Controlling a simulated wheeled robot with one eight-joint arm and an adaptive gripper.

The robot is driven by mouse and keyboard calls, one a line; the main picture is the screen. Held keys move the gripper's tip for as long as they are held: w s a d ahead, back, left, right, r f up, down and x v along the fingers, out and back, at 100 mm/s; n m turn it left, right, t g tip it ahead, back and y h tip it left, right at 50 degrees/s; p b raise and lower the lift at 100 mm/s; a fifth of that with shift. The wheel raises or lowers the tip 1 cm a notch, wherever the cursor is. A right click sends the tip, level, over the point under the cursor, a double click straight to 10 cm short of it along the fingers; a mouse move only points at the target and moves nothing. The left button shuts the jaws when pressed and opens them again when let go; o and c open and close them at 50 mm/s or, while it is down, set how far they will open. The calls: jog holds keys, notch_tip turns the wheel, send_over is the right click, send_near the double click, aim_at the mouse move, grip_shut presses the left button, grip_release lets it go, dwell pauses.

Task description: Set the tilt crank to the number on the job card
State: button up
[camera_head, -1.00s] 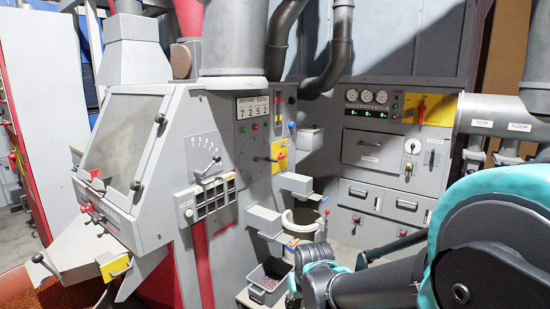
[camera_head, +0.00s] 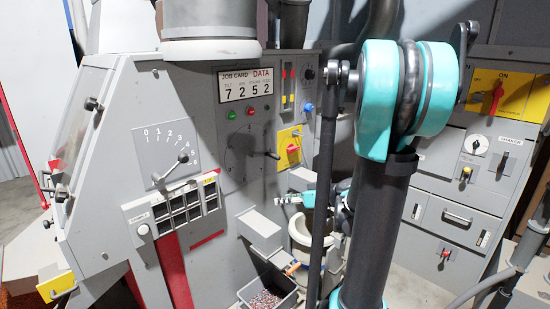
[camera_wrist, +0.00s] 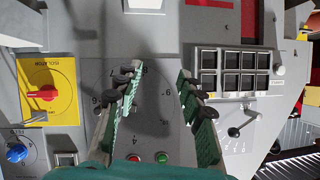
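The job card (camera_head: 245,84) on the grey panel reads 7 2 5 2; the small labels above its digits are hard to read. Below it is a round numbered dial with a black-handled crank (camera_head: 272,155), which I take for the tilt crank. In the head view my gripper (camera_head: 292,200) is partly hidden behind my arm.
A yellow isolator plate with a red knob (camera_head: 292,149) is right of the crank. A grey bin (camera_head: 266,291) of scrap stands below.

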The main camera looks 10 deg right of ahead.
jog(key=w+d+r+n+t+y, duration=0.2)
jog(key=w+d+r+t, duration=0.3)
jog(key=w+d+r, duration=0.3)
send_near(268, 153)
jog(key=x, duration=0.7)
jog(key=shift+w+d+f, duration=0.15)
jog(key=shift+d+f, duration=0.15)
jog(key=shift+c, duration=0.6)
grip_shut()
